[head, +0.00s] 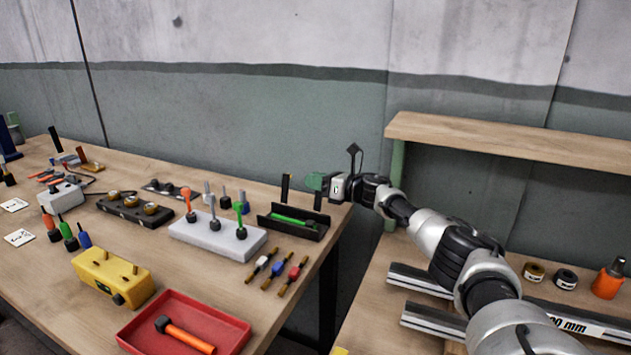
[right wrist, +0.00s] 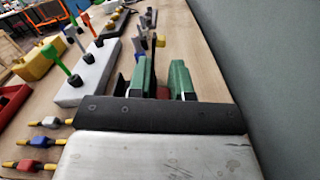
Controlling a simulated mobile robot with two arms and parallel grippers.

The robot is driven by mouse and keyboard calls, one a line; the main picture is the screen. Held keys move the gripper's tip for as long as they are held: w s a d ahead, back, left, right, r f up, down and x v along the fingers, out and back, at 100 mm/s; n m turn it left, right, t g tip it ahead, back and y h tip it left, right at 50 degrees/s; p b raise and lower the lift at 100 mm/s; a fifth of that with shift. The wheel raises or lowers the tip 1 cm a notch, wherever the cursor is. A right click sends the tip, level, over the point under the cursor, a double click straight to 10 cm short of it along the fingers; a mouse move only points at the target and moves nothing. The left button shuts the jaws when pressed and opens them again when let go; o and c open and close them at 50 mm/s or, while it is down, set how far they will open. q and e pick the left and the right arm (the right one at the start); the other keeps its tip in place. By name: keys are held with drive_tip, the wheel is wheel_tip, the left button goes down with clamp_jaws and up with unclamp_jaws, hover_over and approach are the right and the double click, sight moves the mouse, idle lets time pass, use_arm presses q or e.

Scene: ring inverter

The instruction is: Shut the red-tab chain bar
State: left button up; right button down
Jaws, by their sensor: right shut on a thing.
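My right gripper (head: 318,183) reaches in from the right to the far right corner of the left workbench. In the right wrist view its two green fingers (right wrist: 162,82) stand a little apart, with a small red piece (right wrist: 162,92) between them. This may be the red tab, but most of it is hidden. I cannot make out the chain bar itself, nor whether it is open or shut. Dark upright posts (head: 285,187) stand beside the gripper. My left gripper is not in view.
A black tray (head: 264,220) with a green-handled tool, a white block (head: 185,232) with coloured tools, and a red tray (head: 122,338) stand on the bench. Rods with white, blue and red collars (head: 293,272) lie near its right edge. A wall is close behind; a wooden shelf (head: 500,138) is right.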

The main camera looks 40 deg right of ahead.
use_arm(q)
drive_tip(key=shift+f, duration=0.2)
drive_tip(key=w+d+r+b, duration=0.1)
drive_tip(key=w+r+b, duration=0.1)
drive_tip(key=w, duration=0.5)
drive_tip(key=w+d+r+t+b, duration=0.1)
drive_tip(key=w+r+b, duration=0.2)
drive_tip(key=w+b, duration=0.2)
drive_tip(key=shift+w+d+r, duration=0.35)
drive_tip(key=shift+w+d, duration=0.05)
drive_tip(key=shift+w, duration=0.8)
use_arm(e)
drive_tip(key=a+n, duration=0.1)
drive_tip(key=n, duration=0.1)
drive_tip(key=s+a+n, duration=0.2)
drive_tip(key=a+n, duration=0.1)
drive_tip(key=shift+n, duration=0.3)
drive_tip(key=shift+a, duration=0.1)
drive_tip(key=c, duration=1.1)
unclamp_jaws()
drive_tip(key=shift+s, duration=0.1)
